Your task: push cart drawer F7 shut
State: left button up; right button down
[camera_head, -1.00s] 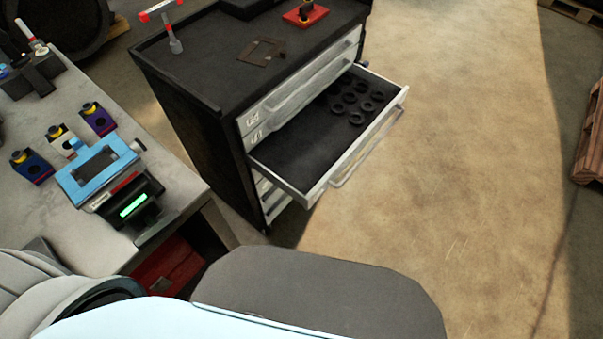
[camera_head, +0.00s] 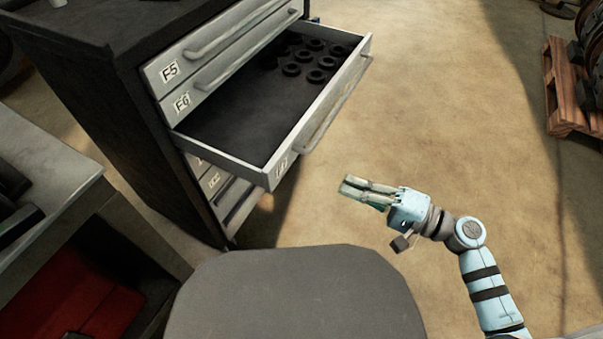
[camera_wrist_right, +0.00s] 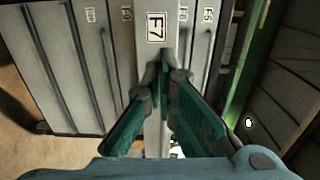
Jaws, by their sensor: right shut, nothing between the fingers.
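Drawer F7 (camera_head: 232,138) of the dark cart (camera_head: 97,103) stands open in the head view, pulled well out, with several black rings (camera_head: 316,62) inside toward its far end. Its grey front has a long bar handle (camera_head: 335,104). My right gripper (camera_head: 345,188) is shut and empty, to the right of the drawer front and apart from it in the head view. In the right wrist view the F7 label (camera_wrist_right: 156,27) lies straight ahead of the closed fingertips (camera_wrist_right: 165,68). The remaining gap is hard to judge. My left gripper is not in view.
Drawers F5 (camera_head: 171,70) and F6 (camera_head: 183,103) above are shut. A grey workbench (camera_head: 40,160) with a red box (camera_head: 75,300) under it stands at left. A wooden pallet (camera_head: 565,95) is at far right. The floor (camera_head: 440,100) between is clear.

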aim_at(286, 160)
jog(key=x, duration=1.2)
jog(key=shift+w+a+b, duration=0.2)
jog(key=shift+b, duration=0.15)
